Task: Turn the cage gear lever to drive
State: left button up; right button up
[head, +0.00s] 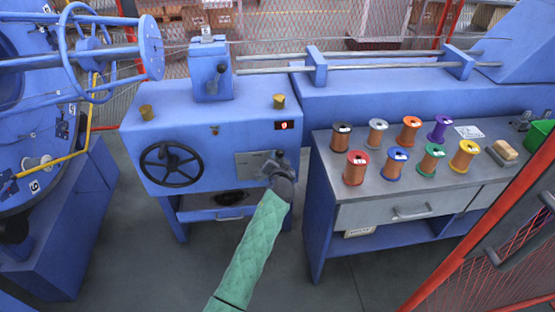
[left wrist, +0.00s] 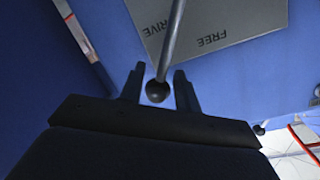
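The cage gear lever shows in the left wrist view as a thin grey rod (left wrist: 172,45) ending in a black ball knob (left wrist: 157,92). It crosses a grey plate (left wrist: 235,18) printed DRIVE and FREE, upside down there; DRIVE is partly cut off or covered. My left gripper (left wrist: 158,88) is open, with one finger on each side of the knob; whether either touches it I cannot tell. In the head view my left gripper (head: 279,158) is at the right end of the plate (head: 248,164) on the blue housing's front, covering much of the lever. My right gripper is not in view.
The blue housing (head: 200,118) carries a black handwheel (head: 171,165), a red display (head: 287,125) and two brass knobs. A bench (head: 330,172) with several wire spools stands right. The large blue rotating cage (head: 92,50) is left. A red mesh gate (head: 500,215) is at lower right.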

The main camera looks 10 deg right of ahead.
pick_arm(q)
jog(key=shift+s, duration=0.3)
jog(key=v, duration=0.7)
jog(key=shift+r, duration=0.2)
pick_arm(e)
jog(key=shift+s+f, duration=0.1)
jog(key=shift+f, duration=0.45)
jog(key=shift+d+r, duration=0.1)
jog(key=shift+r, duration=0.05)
